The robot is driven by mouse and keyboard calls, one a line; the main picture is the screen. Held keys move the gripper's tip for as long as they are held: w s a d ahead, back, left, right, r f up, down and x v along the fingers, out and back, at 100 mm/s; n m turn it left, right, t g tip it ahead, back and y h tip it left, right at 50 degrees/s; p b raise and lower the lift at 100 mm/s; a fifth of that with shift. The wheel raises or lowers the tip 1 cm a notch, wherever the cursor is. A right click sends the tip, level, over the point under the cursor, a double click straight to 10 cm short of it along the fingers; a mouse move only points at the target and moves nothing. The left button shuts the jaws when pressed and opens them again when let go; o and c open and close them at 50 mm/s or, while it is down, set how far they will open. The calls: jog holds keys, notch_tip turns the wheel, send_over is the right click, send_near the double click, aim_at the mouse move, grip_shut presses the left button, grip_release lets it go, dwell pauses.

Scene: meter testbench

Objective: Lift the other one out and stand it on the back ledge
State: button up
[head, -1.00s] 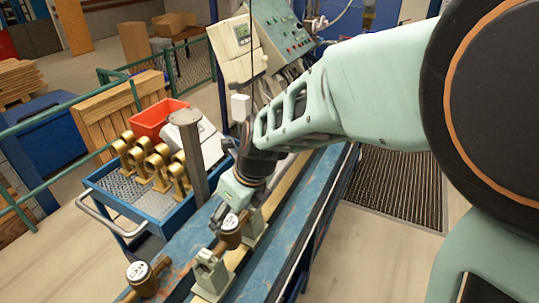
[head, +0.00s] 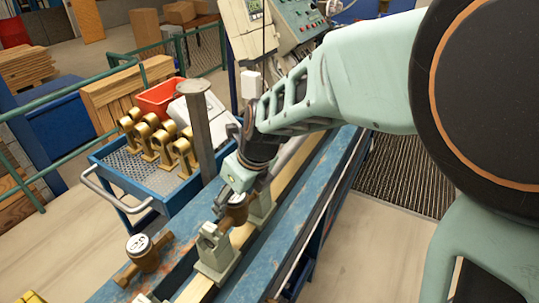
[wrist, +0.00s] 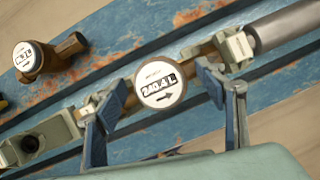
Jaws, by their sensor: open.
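A brass meter with a white round dial (wrist: 160,84) sits in line between two pale clamps on the bench rail; it also shows in the head view (head: 236,210), partly covered by my gripper. My gripper (wrist: 151,90) is open, with one finger on either side of this meter; I cannot tell whether they touch it. In the head view my gripper (head: 236,178) is just above the meter. A second brass meter (head: 142,256) stands upright on the blue ledge (head: 190,217) to the left; it also shows in the wrist view (wrist: 46,58).
A pale clamp (head: 214,247) stands close to the held-in-line meter. A grey post (head: 199,130) rises beside the ledge. A blue trolley (head: 150,188) carries several brass fittings and a red bin (head: 160,97). The ledge between second meter and post looks clear.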

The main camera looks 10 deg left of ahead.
jog(key=shift+r, duration=0.1)
grip_shut()
dwell(0.3)
jog(key=shift+r, duration=0.1)
